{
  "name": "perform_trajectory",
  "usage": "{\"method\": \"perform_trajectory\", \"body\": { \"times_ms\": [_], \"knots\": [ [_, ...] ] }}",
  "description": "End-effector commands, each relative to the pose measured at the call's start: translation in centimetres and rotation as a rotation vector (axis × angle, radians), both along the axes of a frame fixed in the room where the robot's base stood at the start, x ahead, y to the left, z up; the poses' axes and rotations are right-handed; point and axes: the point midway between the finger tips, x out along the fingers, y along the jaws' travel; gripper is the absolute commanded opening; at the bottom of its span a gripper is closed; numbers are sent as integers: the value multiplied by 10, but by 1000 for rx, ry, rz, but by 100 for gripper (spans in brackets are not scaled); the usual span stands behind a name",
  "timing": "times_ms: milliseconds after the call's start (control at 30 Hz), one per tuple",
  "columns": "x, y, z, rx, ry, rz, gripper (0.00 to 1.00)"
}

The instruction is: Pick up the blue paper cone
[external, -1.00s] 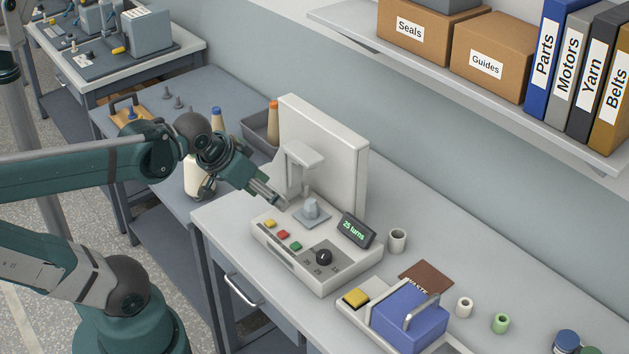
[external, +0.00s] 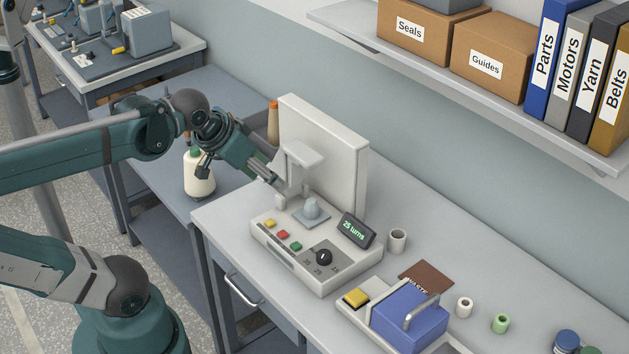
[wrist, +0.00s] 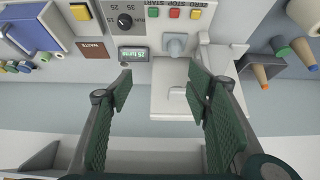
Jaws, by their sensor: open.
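A cone with a blue tip (wrist: 281,43) shows small near the right edge of the wrist view, among other cones. My arm hides it in the external view. My gripper (external: 277,181) is beside the pale winding machine (external: 345,160), close to its upright post, and well away from the blue cone. In the wrist view my gripper (wrist: 160,88) has its two green-padded fingers spread wide, with nothing between them.
A tan cone with an orange tip (external: 273,124) stands at the back, left of the machine. A blue block with a handle (external: 409,320) and small spools lie at right.

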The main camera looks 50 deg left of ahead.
Motion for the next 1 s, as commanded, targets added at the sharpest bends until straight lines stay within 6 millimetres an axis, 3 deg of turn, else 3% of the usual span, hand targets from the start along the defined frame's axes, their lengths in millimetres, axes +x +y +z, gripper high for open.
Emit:
{"method": "perform_trajectory", "body": {
  "times_ms": [467, 1000],
  "knots": [
    [36, 30, 31, -36, 48, 117, 49],
    [110, 106, 80, -113, 142, 363, 49]
  ]
}}
